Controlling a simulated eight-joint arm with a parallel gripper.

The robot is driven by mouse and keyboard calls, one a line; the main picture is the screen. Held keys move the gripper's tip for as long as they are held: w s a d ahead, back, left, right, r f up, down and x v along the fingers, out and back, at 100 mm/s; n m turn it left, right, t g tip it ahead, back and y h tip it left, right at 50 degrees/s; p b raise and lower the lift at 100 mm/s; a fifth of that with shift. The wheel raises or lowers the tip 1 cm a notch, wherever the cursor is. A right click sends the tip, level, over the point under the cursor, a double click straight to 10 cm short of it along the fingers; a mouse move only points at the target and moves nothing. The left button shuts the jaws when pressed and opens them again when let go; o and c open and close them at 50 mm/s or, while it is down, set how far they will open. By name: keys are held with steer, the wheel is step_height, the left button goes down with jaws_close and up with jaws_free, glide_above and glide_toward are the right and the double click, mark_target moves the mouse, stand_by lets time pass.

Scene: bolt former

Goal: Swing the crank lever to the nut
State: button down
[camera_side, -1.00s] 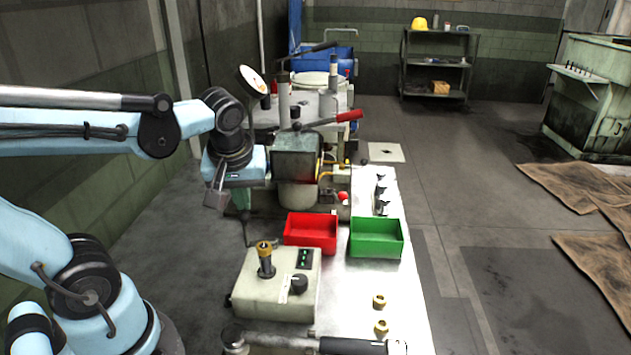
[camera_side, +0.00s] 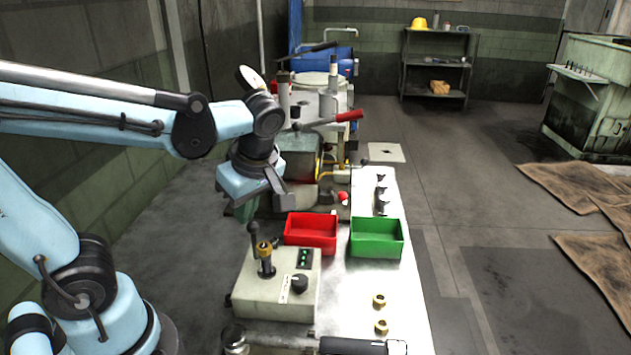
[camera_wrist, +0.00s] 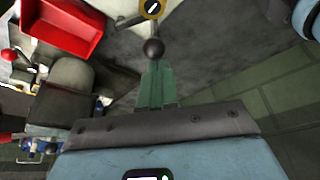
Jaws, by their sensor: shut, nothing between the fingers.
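The crank lever (camera_side: 253,238) is a dark stem with a ball knob. It stands by the brass nut (camera_side: 265,248) on a dark post on the grey control box. In the wrist view the dark ball knob (camera_wrist: 153,49) lies just beyond my fingertips, and the brass nut (camera_wrist: 152,8) shows at the top edge. My gripper (camera_side: 247,216) has green fingers. They are shut and empty, at the back left of the control box, with the tips by the knob. I cannot tell whether they touch it. The post hides the lever's lower end in the side view.
The control box (camera_side: 270,295) carries a black dial. A red bin (camera_side: 311,243) and a green bin (camera_side: 377,253) stand behind and to the right. Two loose brass nuts (camera_side: 380,301) lie on the metal bench (camera_side: 350,290). A grey machine (camera_side: 297,160) stands behind.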

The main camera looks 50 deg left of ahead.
steer(key=shift+w+d, duration=0.1)
steer(key=shift+d, duration=0.65)
steer(key=shift+w+d, duration=0.15)
steer(key=shift+d, duration=0.2)
steer(key=shift+w+d, duration=0.1)
steer(key=shift+d, duration=0.15)
steer(key=s+a+r, duration=0.1)
steer(key=s+a, duration=0.2)
steer(key=a, duration=0.1)
steer(key=w+v, duration=0.2)
steer(key=v, duration=0.8)
steer(key=shift+r, duration=0.2)
steer(key=shift+w+a, duration=0.1)
steer(key=shift+a, duration=0.05)
